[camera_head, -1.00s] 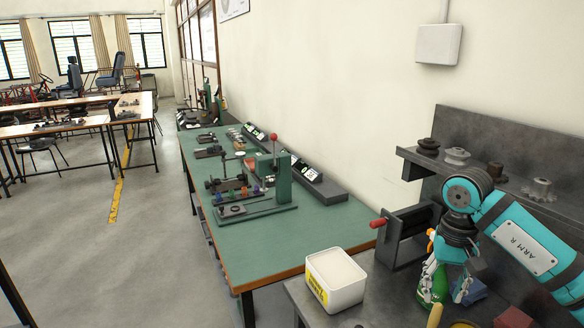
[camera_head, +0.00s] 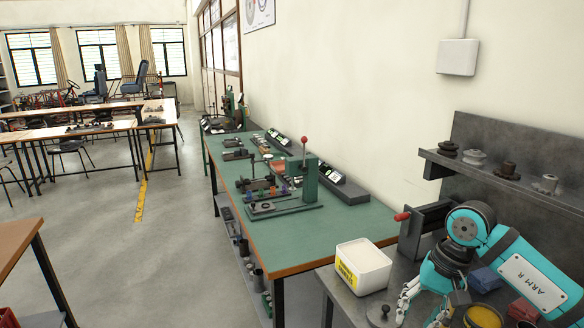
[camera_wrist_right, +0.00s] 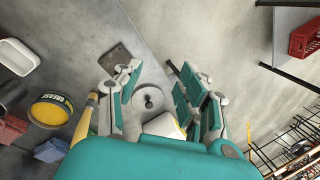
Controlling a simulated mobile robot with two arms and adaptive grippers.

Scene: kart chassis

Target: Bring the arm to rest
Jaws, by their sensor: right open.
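My right arm comes in from the right in the head view, marked ARM R. It is bent over the grey bench (camera_head: 395,282). My right gripper (camera_head: 422,296) hangs low over the front part of that bench with its fingers spread. In the right wrist view the right gripper (camera_wrist_right: 160,93) also shows open, with nothing held between its fingers. A round grey disc with a dark knob (camera_wrist_right: 150,97) lies on the surface beyond the fingers. My left gripper is not in view.
A white tub (camera_head: 362,267) stands left of the gripper. A shelf with metal parts (camera_head: 500,172) is behind. The green bench (camera_head: 300,235) holds a press. Open floor lies left.

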